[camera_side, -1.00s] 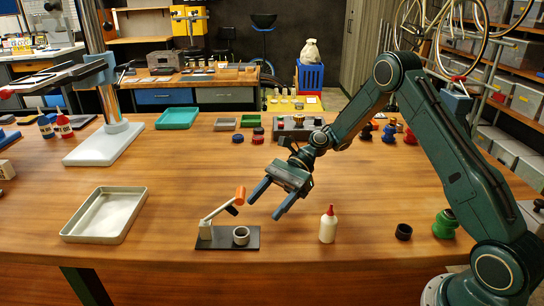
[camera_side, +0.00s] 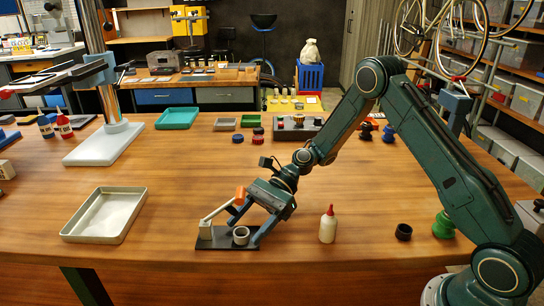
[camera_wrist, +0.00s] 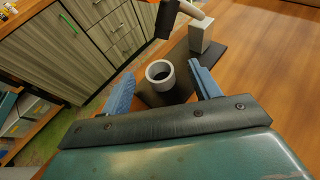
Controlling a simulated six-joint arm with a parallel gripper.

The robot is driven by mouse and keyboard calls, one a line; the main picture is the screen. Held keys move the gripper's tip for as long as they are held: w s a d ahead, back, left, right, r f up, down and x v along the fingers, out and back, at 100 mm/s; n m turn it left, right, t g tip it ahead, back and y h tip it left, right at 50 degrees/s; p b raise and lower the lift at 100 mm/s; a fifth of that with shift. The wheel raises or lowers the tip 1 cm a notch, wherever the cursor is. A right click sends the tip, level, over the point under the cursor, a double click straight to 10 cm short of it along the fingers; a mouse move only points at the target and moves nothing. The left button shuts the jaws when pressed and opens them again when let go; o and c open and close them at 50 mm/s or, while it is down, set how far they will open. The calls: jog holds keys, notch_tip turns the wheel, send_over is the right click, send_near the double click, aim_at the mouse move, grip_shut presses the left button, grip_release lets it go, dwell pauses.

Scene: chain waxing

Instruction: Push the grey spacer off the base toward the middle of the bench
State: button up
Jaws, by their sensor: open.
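The grey spacer (camera_side: 241,235) is a short hollow ring standing upright on the right part of the dark base (camera_side: 218,243). The base also carries a light block with a lever (camera_side: 216,212) that ends in an orange tip (camera_side: 240,195). My gripper (camera_side: 243,226) is open and low over the base, with its fingers on either side of the spacer. In the wrist view the spacer (camera_wrist: 160,74) sits between the two blue fingertips (camera_wrist: 161,80), with gaps visible on both sides. Whether a finger touches the base cannot be told.
A white bottle with a red cap (camera_side: 328,226) stands right of the base. A black ring (camera_side: 403,232) and a green part (camera_side: 444,225) are further right. An empty metal tray (camera_side: 72,234) lies to the left. The middle of the bench behind the base is clear.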

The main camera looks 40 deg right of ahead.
aim_at(252, 211)
jog(key=shift+a+f, duration=0.15)
jog(key=shift+a, duration=0.15)
jog(key=c, duration=1.1)
jog(key=shift+o, duration=0.2)
jog(key=shift+w+d, duration=0.1)
jog(key=shift+d, duration=0.05)
jog(key=shift+w+d, duration=2.85)
jog(key=shift+d, duration=0.25)
